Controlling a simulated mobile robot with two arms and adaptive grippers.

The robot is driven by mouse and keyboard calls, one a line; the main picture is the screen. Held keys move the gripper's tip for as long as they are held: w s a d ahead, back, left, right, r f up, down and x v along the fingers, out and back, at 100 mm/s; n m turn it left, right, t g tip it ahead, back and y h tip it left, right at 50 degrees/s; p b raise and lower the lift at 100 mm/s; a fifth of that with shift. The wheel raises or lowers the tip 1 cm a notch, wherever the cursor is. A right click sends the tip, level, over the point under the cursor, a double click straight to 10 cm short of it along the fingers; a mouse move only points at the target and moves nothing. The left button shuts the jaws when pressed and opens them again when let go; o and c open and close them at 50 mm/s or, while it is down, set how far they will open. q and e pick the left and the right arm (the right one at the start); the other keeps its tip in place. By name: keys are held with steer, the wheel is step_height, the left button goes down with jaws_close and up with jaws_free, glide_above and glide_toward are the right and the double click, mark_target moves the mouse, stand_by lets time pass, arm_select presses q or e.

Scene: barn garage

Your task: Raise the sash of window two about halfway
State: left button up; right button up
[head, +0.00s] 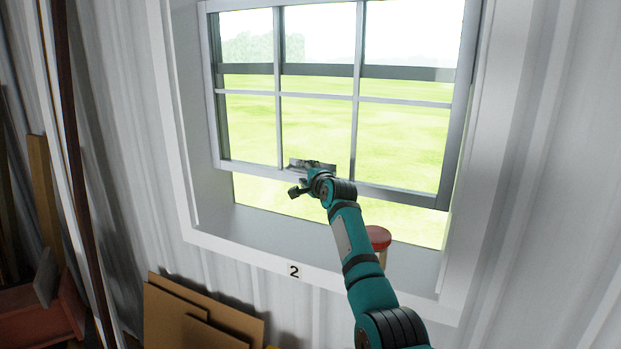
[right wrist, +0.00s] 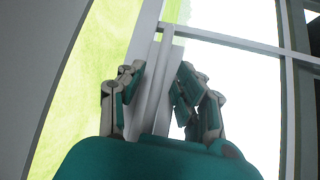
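Window two (head: 170,130) has a white frame, with a "2" plate (head: 294,271) under its sill. Its grey sash (head: 400,195) is partly raised: a band of open space shows between its bottom rail and the sill (head: 260,228). My right gripper (head: 312,166) is at the middle of the bottom rail, by a small metal piece there. In the right wrist view, the fingers of my right gripper (right wrist: 158,88) lie on both sides of the pale rail (right wrist: 150,95) and appear closed on it. My left gripper is not in view.
A red-topped object (head: 378,237) with a wooden-looking stem stands at the sill, partly behind my right arm. Brown boards (head: 195,320) lean on the wall below. Long planks (head: 45,190) and a red container (head: 40,312) are at the left.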

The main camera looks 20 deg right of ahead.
steer(key=s+r, duration=0.1)
steer(key=s, duration=1)
steer(key=shift+s+a+r, duration=0.3)
steer(key=shift+s+r, duration=0.05)
steer(key=shift+s, duration=0.05)
steer(key=shift+f, duration=0.1)
